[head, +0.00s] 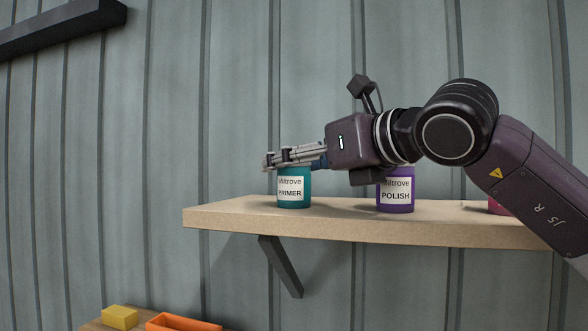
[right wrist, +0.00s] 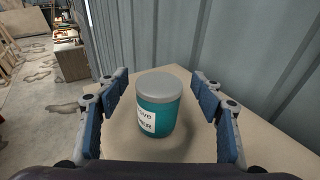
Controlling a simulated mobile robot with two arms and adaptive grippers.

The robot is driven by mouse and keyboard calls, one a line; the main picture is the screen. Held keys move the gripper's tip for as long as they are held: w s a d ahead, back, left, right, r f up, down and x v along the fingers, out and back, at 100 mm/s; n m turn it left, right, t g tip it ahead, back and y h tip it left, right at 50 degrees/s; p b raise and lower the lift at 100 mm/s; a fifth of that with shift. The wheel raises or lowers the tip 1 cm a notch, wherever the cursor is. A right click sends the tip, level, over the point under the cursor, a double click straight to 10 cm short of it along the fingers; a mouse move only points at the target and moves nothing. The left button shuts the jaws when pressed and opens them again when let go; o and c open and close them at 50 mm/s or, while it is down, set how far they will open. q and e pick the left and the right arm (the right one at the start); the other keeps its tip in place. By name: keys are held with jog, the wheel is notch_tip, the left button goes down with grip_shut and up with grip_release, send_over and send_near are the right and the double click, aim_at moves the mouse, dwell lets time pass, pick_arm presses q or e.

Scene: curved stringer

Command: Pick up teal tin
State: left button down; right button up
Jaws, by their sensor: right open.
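The teal tin (head: 294,188) stands upright on a wooden wall shelf (head: 300,225), near its left end. Its label reads PRIMER. In the right wrist view the teal tin (right wrist: 158,115) has a grey lid and stands between the two open fingers, with a gap on each side. My right gripper (head: 272,160) reaches in from the right in the head view, at the height of the tin's top, and covers its lid there. It also shows in the right wrist view (right wrist: 160,90), open and empty. My left gripper is in neither view.
A purple tin (head: 396,195) labelled POLISH stands right of the teal tin, below my right wrist. A pink tin (head: 497,207) is mostly hidden by my right arm. The ribbed wall (head: 235,110) is close behind. A yellow block (head: 119,317) and orange tray (head: 182,322) sit lower left.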

jog(key=shift+w+a, duration=0.2)
jog(key=shift+w, duration=0.1)
jog(key=shift+s, duration=0.15)
jog(key=shift+c, duration=1.4)
jog(key=c, duration=1)
jog(key=shift+c, duration=0.5)
